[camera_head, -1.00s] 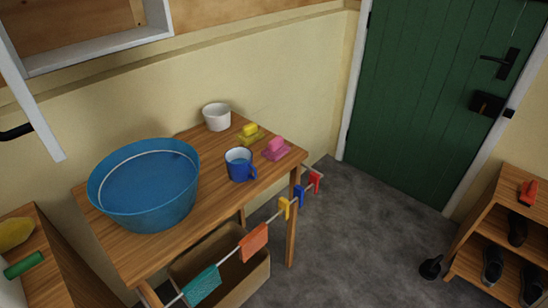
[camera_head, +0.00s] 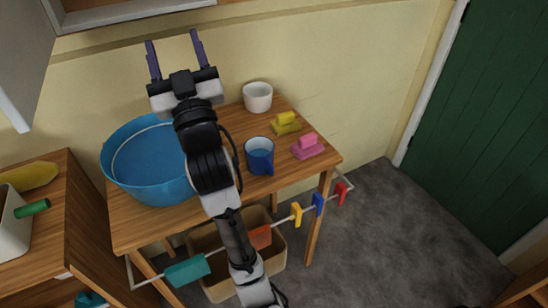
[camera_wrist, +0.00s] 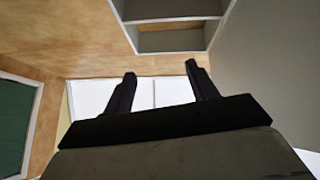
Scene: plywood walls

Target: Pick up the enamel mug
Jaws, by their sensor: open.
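The enamel mug (camera_head: 259,155) is blue with a pale inside. It stands upright on the wooden table (camera_head: 146,227), right of the blue tub, with its handle toward the front right. My gripper (camera_head: 174,44) is open and empty, raised above the back of the tub, up and to the left of the mug. My arm passes close to the mug's left side in the head view. The wrist view shows the two open fingers (camera_wrist: 160,83) with nothing between them; the mug is not in that view.
The large blue tub (camera_head: 125,178) fills the table's left. A white pot (camera_head: 257,97) stands behind the mug; yellow (camera_head: 286,123) and pink (camera_head: 308,147) sponges on dishes lie to its right. A rail with coloured cloths and pegs (camera_head: 296,213) runs along the front. A cabinet (camera_head: 130,14) hangs above.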

